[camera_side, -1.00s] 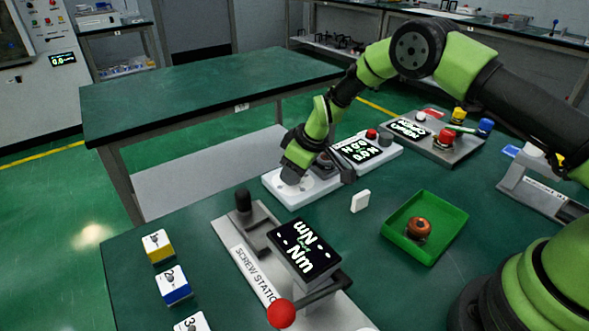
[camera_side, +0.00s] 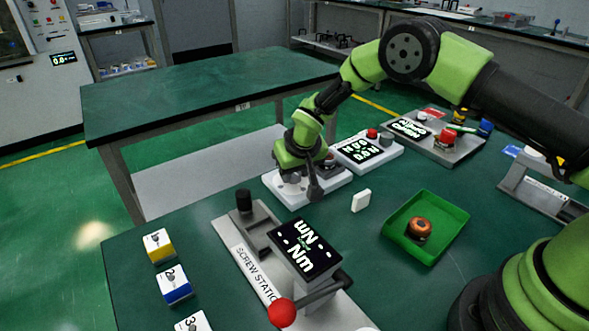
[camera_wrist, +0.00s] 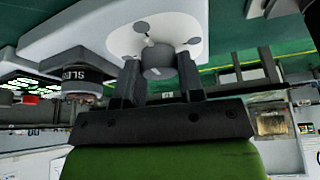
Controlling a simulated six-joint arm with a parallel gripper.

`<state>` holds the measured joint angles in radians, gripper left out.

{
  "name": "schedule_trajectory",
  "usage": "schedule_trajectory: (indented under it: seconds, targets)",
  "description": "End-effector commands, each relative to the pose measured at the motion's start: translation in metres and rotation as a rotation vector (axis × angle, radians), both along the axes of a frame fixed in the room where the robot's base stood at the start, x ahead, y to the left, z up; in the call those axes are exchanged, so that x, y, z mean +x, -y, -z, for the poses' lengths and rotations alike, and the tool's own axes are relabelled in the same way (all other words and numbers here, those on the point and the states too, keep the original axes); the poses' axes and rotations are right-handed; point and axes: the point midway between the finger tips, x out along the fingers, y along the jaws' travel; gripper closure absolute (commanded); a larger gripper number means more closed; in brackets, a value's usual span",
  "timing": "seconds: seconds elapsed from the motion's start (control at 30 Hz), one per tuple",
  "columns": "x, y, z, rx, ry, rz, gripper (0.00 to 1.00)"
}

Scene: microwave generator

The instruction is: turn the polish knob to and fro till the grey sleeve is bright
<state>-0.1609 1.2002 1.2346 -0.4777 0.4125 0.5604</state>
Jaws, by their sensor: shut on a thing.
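The grey polish knob (camera_wrist: 158,62) stands on a white round dial plate (camera_wrist: 125,38) with small grey studs around it. My gripper (camera_wrist: 160,80) has one dark finger on each side of the knob and is shut on it. In the side view my gripper (camera_side: 300,178) is down at the white polish unit (camera_side: 277,192) and hides the knob. A cylinder with a dark band lettered "SLE..." (camera_wrist: 82,80), seemingly the sleeve, stands to the left in the wrist view. How bright its surface is, I cannot tell.
A display box with a red button (camera_side: 371,133) is just behind the unit. A white block (camera_side: 361,201), a green tray (camera_side: 452,220) with a copper-coloured part, and the screw station (camera_side: 262,275) stand nearby. Numbered blocks (camera_side: 173,284) sit front left.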

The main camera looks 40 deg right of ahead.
Motion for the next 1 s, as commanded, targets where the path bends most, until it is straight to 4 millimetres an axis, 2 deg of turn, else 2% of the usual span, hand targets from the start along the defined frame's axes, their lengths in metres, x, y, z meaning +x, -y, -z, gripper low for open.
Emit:
schedule_trajectory:
  seconds: [0.47, 0.5, 0.6, 0.87, 1.0]
  targets:
    - [0.0004, -0.0005, -0.0006, 0.001, 0.001, 0.017, 0.88]
    - [0.0004, -0.0005, -0.0006, 0.001, 0.001, 0.017, 0.6]
    - [0.0002, -0.0005, -0.0004, 0.001, 0.001, 0.017, 0.39]
    - [0.0, -0.0002, -0.0004, 0.001, 0.0, 0.016, 0.39]
    - [-0.0025, -0.001, -0.0083, 0.001, 0.001, 0.016, 0.39]
